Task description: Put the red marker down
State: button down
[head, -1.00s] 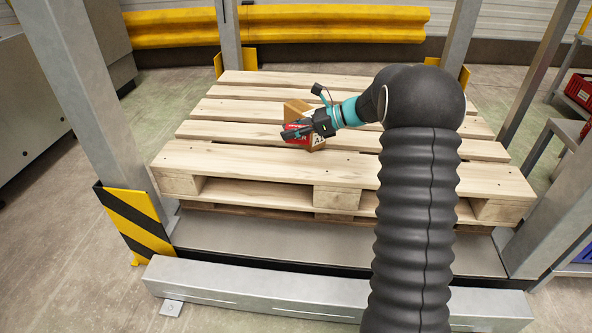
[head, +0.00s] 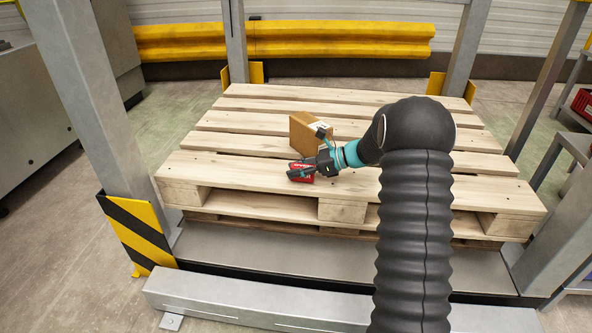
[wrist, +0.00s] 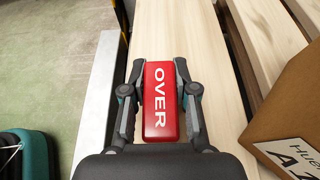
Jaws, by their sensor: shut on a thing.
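My gripper (head: 304,172) is shut on the red marker (head: 299,178), a small red block. In the wrist view the marker (wrist: 160,105) lies between the two fingers (wrist: 158,72), with white letters reading OVER facing the camera. It is over the near board of the wooden pallet (head: 240,174), close to the pallet's edge. I cannot tell whether its underside touches the wood.
A brown cardboard box (head: 301,133) with a white label stands on the pallet just behind my gripper. It also shows at the right of the wrist view (wrist: 290,105). Grey posts (head: 88,100) flank the pallet. The near board left of the marker is clear.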

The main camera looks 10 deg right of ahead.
jog(key=shift+f, duration=0.1)
jog(key=c, duration=0.9)
grip_release()
